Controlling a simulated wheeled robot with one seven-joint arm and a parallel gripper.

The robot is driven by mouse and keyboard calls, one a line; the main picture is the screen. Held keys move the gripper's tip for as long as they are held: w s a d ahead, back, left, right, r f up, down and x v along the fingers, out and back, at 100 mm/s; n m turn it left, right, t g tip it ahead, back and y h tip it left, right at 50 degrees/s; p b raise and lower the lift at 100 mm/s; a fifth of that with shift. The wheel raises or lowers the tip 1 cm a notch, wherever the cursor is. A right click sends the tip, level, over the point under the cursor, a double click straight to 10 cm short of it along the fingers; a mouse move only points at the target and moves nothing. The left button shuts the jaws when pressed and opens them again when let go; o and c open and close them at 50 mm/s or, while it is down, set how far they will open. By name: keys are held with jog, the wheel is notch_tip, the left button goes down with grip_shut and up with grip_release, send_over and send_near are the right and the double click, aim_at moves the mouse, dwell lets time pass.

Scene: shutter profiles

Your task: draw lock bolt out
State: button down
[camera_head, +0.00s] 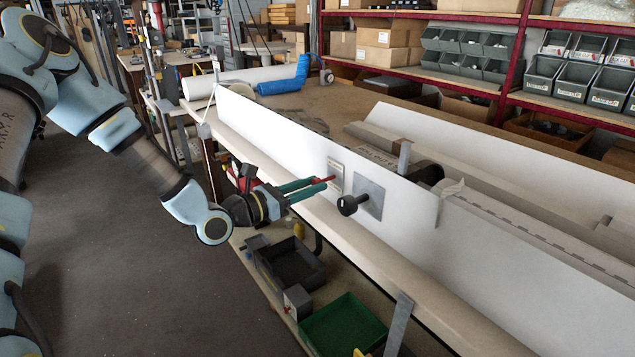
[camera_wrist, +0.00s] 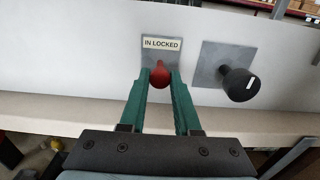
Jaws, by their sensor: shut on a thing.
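The lock bolt shows as a red knob (camera_wrist: 159,75) in the wrist view, in front of a small plate (camera_wrist: 161,46) reading "IN LOCKED" on a white upright panel. My gripper (camera_wrist: 160,84) has its green fingers on both sides of the red knob, shut on it. In the head view my gripper (camera_head: 322,184) reaches the panel from the left, and a bit of the red bolt (camera_head: 325,179) shows at its fingertips. The bolt's shaft behind the knob is hidden.
A black knob (camera_wrist: 239,84) on a grey square plate (camera_wrist: 210,57) sticks out just right of the bolt. The white panel (camera_head: 270,135) stands along the bench edge (camera_head: 420,290). A green bin (camera_head: 343,325) and a dark bin (camera_head: 287,263) sit below the bench.

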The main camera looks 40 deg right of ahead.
jog(key=c, duration=0.6)
grip_release()
jog(key=shift+a, duration=0.1)
jog(key=shift+a, duration=0.1)
jog(key=a+b, duration=0.1)
jog(key=a, duration=0.2)
jog(key=a+b, duration=0.1)
jog(key=a, duration=0.6)
jog(key=shift+w+a+b, duration=0.3)
jog(key=shift+b, duration=0.1)
